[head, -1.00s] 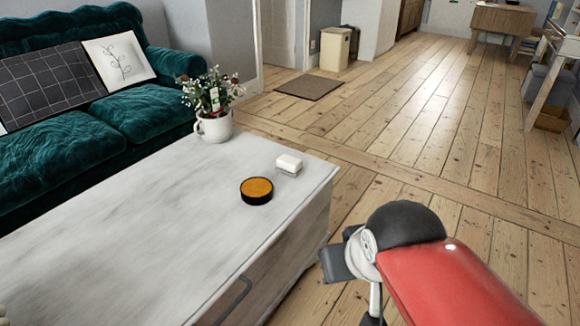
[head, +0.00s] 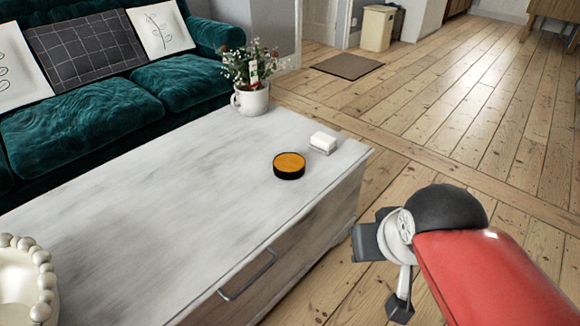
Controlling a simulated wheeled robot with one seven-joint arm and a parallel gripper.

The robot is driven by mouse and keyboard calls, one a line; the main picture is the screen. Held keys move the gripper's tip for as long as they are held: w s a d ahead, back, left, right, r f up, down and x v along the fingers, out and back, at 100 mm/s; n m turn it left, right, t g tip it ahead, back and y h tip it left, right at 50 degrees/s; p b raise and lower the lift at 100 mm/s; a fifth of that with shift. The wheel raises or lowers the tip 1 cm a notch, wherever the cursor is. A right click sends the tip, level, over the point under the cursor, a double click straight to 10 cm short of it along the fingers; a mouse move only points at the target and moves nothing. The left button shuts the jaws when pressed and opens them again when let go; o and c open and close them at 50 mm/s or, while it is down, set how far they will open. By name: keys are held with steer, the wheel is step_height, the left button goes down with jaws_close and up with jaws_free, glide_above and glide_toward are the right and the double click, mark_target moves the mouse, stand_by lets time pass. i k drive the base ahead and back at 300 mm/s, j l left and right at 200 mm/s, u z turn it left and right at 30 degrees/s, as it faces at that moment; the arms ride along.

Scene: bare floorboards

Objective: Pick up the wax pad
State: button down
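A round, low disc with a black side and an orange-brown top (head: 289,165), which looks like the wax pad, lies on the pale coffee table (head: 150,190) near its far right end. My gripper (head: 388,272) is at the end of my red and black arm, off the table's right side, over the floor. It is apart from the disc, to the right of it and nearer to me in the picture.
A small white block (head: 322,143) sits just beyond the disc. A potted flower in a white mug (head: 252,99) stands at the table's back edge. A beaded white bowl (head: 42,284) is at near left. A green sofa (head: 85,125) lies behind; floor at right is clear.

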mark_target(323, 143)
steer(key=i+l+z, duration=0.1)
steer(key=i+l, duration=0.9)
steer(key=i, duration=0.25)
steer(key=l+z, duration=0.05)
